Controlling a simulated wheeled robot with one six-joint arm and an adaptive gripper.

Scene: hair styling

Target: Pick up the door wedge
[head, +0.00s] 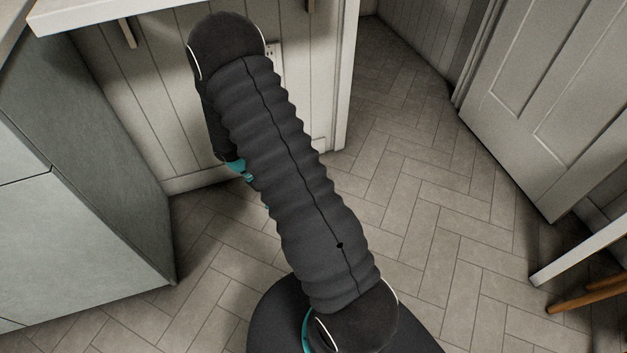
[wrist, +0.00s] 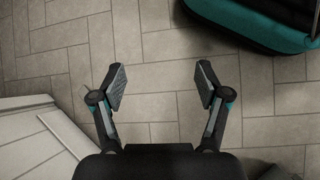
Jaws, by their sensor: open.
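I cannot make out a door wedge in either view. My gripper (wrist: 161,84) is open in the wrist view, its two fingers spread wide above the tiled floor (wrist: 158,60). Nothing shows between the fingers. In the head view my arm crosses the middle of the picture and hides the gripper and part of the floor behind it.
A grey cabinet (head: 75,215) stands at the left under a pale counter. A panelled wall (head: 150,100) is behind my arm. A panelled door (head: 545,90) stands at the right, above a white bar (head: 580,248) and wooden legs (head: 590,300). Floor between is clear.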

